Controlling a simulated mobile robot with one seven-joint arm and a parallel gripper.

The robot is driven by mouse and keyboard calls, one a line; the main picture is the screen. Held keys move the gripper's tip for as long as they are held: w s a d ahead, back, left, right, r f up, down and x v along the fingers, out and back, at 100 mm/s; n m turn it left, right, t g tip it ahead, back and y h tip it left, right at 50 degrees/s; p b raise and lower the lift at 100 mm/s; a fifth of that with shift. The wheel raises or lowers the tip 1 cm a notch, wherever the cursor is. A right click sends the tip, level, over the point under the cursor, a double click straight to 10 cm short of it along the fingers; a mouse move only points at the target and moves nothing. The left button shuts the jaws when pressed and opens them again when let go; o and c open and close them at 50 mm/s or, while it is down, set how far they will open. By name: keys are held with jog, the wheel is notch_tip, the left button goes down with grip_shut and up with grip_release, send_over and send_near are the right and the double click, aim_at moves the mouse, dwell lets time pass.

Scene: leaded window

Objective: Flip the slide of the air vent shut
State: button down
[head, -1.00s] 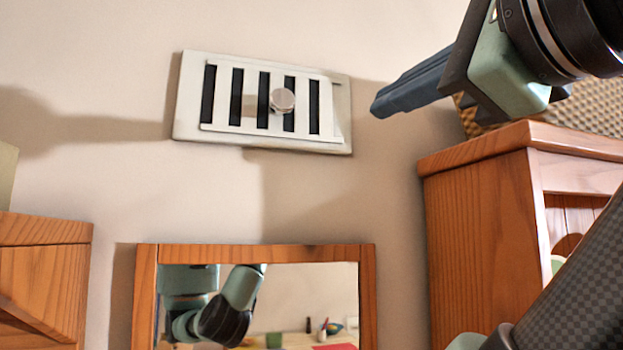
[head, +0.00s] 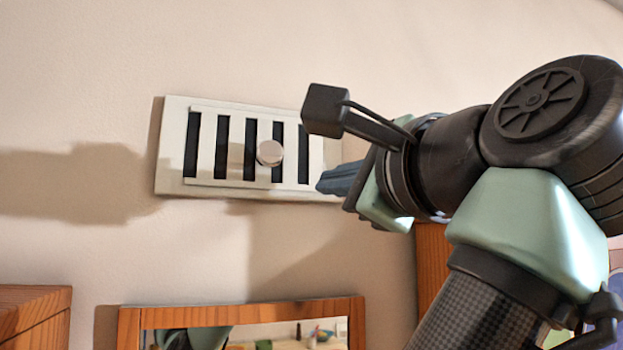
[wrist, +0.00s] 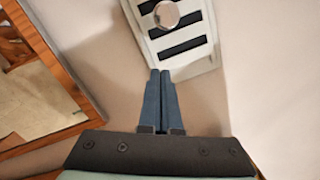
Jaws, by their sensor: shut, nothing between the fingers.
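The air vent (head: 172,150) is a pale rectangular plate on the wall. Its white slide (head: 237,135) has slots, with dark openings showing through them, and a round knob (head: 270,153) right of its middle. In the wrist view, the slide (wrist: 168,36) and knob (wrist: 166,14) are at the top. My gripper (head: 322,185) is at the vent's lower right edge in the head view, right of the knob and apart from it. In the wrist view, the closed fingers (wrist: 160,75) point at the plate's near end, with nothing between them. I cannot tell whether they touch the plate.
A wood-framed mirror (head: 130,328) hangs below the vent. A wooden cabinet (head: 430,265) stands at right behind my arm, and another wooden piece (head: 35,315) is at lower left. The wall left of and above the vent is clear.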

aim_at(273, 166)
jog(key=a, duration=0.1)
jog(key=a+r+p, duration=0.1)
jog(key=a+p, duration=0.1)
jog(key=shift+s+a+r, duration=0.1)
jog(key=shift+a+r, duration=0.25)
jog(key=shift+r, duration=0.05)
jog(key=shift+s+a, duration=0.1)
jog(key=shift+a, duration=0.15)
jog(key=shift+s+a+b, duration=0.3)
jog(key=shift+a+b, duration=0.1)
jog(key=shift+a, duration=0.5)
jog(key=shift+d, duration=0.1)
